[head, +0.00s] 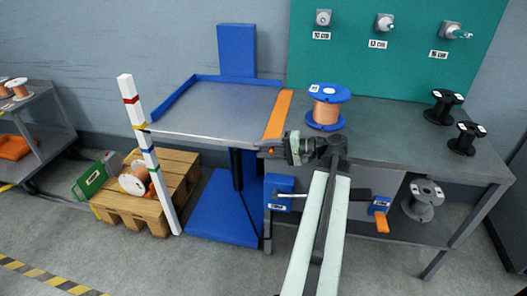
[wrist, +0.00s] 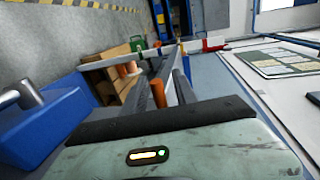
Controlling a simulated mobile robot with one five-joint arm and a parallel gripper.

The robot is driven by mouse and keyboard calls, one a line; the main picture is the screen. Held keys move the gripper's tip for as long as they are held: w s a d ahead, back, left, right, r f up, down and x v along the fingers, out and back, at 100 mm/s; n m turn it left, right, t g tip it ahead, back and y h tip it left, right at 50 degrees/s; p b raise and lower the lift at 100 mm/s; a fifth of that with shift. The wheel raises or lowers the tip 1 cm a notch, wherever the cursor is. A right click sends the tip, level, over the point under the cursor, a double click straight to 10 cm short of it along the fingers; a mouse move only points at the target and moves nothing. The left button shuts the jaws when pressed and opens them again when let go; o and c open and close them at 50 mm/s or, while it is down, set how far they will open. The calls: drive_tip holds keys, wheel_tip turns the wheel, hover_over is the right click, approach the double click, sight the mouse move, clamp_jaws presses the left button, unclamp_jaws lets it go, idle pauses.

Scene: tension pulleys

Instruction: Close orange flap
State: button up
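The orange flap (head: 279,112) is a narrow strip lying between the grey lift table (head: 195,110) and the workbench (head: 385,122). My gripper (head: 268,151) is by the flap's near end, pointing left in the head view. In the wrist view my gripper (wrist: 164,82) has its two dark fingers apart. A small orange piece (wrist: 158,93) shows between them, possibly the end of the flap. I cannot tell whether the fingers touch it. My wrist hides part of the area right of the flap's near end.
A blue-ended copper spool (head: 326,112) stands on the workbench just right of the flap. A blue box with a lever (head: 279,190) is below my gripper. A striped white post (head: 150,150) and a wooden pallet (head: 140,212) are at left. Black spools (head: 443,105) stand at right.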

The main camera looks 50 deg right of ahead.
drive_tip(key=shift+c, duration=0.3)
clamp_jaws()
drive_tip(key=shift+r+p, duration=0.2)
drive_tip(key=shift+p, duration=0.35)
drive_tip(key=shift+w+a+r+g+h+p, duration=0.3)
drive_tip(key=shift+g+h+p, duration=1.25)
drive_tip(key=shift+g+p, duration=1.3)
drive_tip(key=shift+w+a+r+g+h+p, duration=0.15)
drive_tip(key=shift+w+g+h+p, duration=0.2)
drive_tip(key=shift+g+h+p, duration=2.35)
drive_tip(key=shift+w+a+r+g+h+p, duration=0.15)
drive_tip(key=shift+w+a+g+h+p, duration=0.2)
drive_tip(key=shift+g+p, duration=2.6)
drive_tip(key=shift+d+t+p, duration=0.1)
drive_tip(key=shift+t+p, duration=0.8)
drive_tip(key=shift+p, duration=0.05)
